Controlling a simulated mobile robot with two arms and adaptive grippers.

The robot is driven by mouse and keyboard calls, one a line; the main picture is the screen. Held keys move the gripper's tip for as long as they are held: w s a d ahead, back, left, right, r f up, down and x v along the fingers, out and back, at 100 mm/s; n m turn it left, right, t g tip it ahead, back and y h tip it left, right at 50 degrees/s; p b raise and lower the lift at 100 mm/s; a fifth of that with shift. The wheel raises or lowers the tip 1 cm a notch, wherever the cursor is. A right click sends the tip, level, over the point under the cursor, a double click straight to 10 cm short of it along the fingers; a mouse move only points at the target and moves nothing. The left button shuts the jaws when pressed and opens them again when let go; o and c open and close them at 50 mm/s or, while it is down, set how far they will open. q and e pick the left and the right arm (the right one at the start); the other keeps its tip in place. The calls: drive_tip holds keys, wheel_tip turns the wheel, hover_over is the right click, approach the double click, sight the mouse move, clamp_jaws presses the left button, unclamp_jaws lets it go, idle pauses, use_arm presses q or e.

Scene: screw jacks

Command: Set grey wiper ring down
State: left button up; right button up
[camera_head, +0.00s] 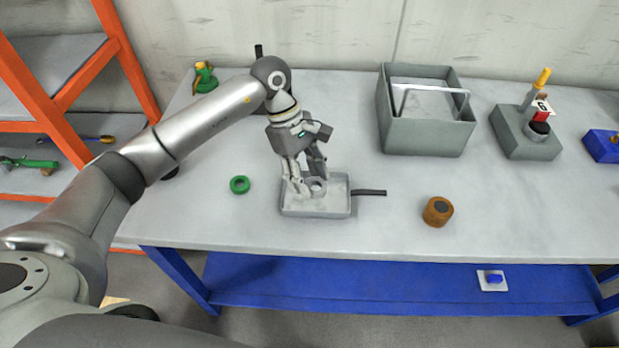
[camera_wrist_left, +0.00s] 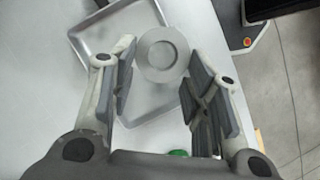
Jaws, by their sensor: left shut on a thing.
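The grey wiper ring (camera_head: 317,184) is a flat, pale disc with a round hole. It shows more clearly in the wrist view (camera_wrist_left: 146,53), between the fingertips. My left gripper (camera_head: 310,187) points down over the shallow grey metal tray (camera_head: 316,213) and is shut on the ring. In the wrist view the left gripper (camera_wrist_left: 160,62) has a finger on each side of the ring, and the tray (camera_wrist_left: 108,30) lies beneath. Whether the ring touches the tray floor I cannot tell. My right gripper is not in view.
A green ring (camera_head: 240,185) lies left of the tray. A dark rod (camera_head: 370,193) sticks out from its right side. A brown cylinder (camera_head: 437,211) stands further right. A grey open box (camera_head: 425,138) and a grey block (camera_head: 522,137) are behind. The front tabletop is clear.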

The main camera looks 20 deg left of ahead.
sight(309, 184)
use_arm(q)
drive_tip(key=w+f, duration=0.3)
drive_tip(key=shift+a+f+p, duration=0.25)
drive_tip(key=shift+a+p, duration=0.1)
wheel_tip(309, 184, down, 3)
drive_tip(key=shift+r+p, duration=0.1)
drive_tip(key=shift+p, duration=0.85)
drive_tip(key=shift+w+f, duration=0.1)
drive_tip(key=shift+f, duration=0.2)
drive_tip(key=shift+s+f+b, duration=0.45)
drive_tip(key=shift+f+b, duration=0.3)
drive_tip(key=shift+b, duration=0.3)
drive_tip(key=o, duration=0.6)
drive_tip(key=shift+c, duration=0.2)
drive_tip(key=shift+w, duration=0.2)
